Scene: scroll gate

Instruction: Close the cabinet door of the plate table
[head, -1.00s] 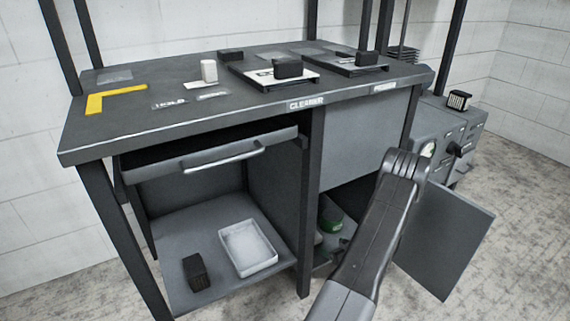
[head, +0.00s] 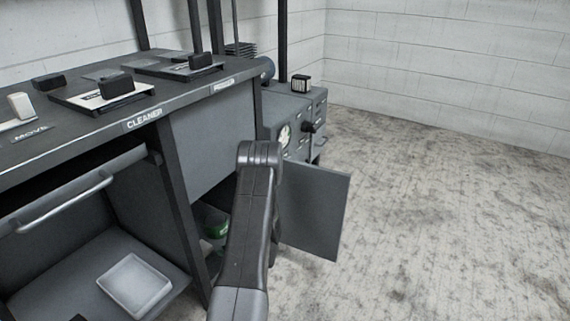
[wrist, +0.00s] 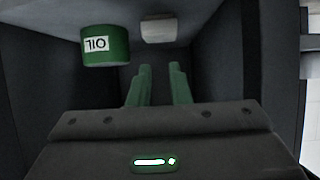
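The grey cabinet door (head: 315,208) of the plate table (head: 215,140) stands open, swung out to the right of the cabinet opening. In the head view my arm crosses in front of the opening and hides part of the door's hinge side; my gripper is hidden there. In the wrist view my gripper (wrist: 160,72) shows two green fingers with a gap between them and nothing held. It points into a dark compartment, with a green can (wrist: 105,46) and a pale box (wrist: 158,29) beyond the fingers. The can also shows as green in the head view (head: 215,222).
A grey cabinet unit (head: 300,110) with a dial stands behind the door. The open left compartment holds a white tray (head: 134,284) below a drawer handle (head: 65,203). The floor to the right of the door is clear.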

